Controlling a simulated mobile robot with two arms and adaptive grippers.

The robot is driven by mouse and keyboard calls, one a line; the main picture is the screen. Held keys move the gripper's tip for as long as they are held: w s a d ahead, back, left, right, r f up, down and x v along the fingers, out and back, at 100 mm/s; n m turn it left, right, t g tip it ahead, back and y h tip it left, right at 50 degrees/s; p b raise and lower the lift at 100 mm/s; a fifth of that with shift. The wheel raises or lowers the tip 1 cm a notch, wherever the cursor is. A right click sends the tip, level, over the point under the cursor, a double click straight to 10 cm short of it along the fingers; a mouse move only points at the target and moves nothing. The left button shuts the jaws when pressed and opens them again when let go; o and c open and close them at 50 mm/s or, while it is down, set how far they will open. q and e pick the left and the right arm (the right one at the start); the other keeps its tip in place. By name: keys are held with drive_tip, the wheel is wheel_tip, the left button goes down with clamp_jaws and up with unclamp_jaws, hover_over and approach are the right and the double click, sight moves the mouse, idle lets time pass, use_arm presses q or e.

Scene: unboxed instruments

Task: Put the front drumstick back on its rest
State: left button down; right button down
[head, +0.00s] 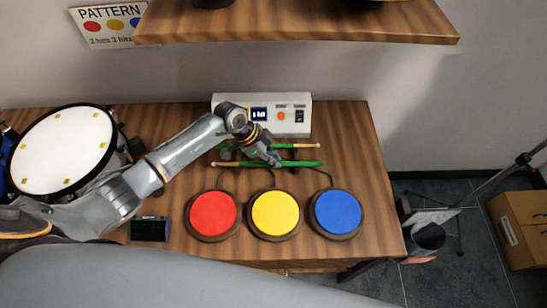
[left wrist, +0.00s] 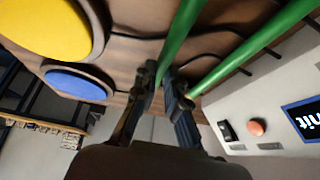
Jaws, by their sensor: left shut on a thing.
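The front drumstick (head: 300,164), green with a pale tip, lies level across the picture behind the coloured pads in the head view. My left gripper (head: 275,160) is at its middle, and in the left wrist view its fingers (left wrist: 168,80) are shut on the front drumstick (left wrist: 181,38). The back drumstick (head: 300,146), also green, lies roughly parallel behind it; in the left wrist view it is the stick on the right (left wrist: 255,45). Dark rest prongs (left wrist: 275,53) show near the back stick. My arm hides part of the rest in the head view. My right gripper is not in view.
Red (head: 213,213), yellow (head: 275,213) and blue (head: 337,212) pads stand at the table's front. A white control box (head: 295,118) stands behind the sticks. A drum (head: 62,150) is at left. A shelf (head: 300,22) overhangs the back. The table's right side is clear.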

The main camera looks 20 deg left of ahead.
use_arm(q)
drive_tip(key=c, duration=1.3)
unclamp_jaws()
drive_tip(key=shift+a+r, duration=0.1)
drive_tip(key=v, duration=1.2)
drive_tip(key=shift+s, duration=0.1)
